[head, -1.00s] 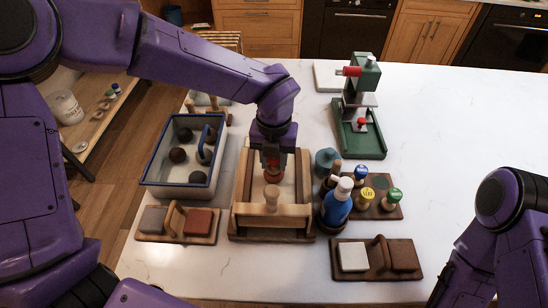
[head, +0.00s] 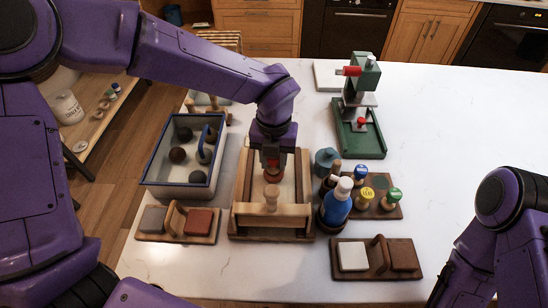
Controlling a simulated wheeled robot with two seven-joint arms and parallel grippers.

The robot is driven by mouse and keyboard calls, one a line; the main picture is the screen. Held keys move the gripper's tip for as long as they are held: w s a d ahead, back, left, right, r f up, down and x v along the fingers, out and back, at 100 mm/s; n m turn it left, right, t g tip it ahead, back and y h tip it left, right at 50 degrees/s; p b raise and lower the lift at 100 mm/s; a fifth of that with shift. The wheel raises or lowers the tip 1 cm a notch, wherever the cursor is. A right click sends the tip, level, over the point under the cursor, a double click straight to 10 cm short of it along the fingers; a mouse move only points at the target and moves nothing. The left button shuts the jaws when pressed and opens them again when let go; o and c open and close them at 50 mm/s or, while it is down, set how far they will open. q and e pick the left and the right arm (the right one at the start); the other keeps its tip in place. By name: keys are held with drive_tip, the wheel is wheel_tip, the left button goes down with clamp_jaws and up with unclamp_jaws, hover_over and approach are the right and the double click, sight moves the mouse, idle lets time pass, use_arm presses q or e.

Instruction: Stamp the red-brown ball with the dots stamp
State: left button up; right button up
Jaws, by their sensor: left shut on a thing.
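My left gripper (head: 272,164) points straight down over the wooden tray (head: 240,190). It is shut on a small red-brown thing (head: 272,176) that looks like the red-brown ball, low over or touching the tray floor; the fingers partly hide it. Several stamps with round coloured tops stand in a dark wooden holder to the right: one yellow (head: 367,193), one green (head: 394,194) and one blue (head: 361,172). I cannot tell which is the dots stamp. My right gripper is out of view; only its arm shows at the lower right.
A blue-rimmed bin (head: 146,183) with several dark balls stands left of the tray. A blue bottle (head: 336,205) is close on the right. A green press (head: 358,140) stands behind. The table's right side is clear.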

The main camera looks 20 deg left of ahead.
use_arm(q)
drive_tip(key=shift+r+p, duration=2)
drive_tip(key=shift+r, duration=0.8)
drive_tip(key=shift+f, duration=0.1)
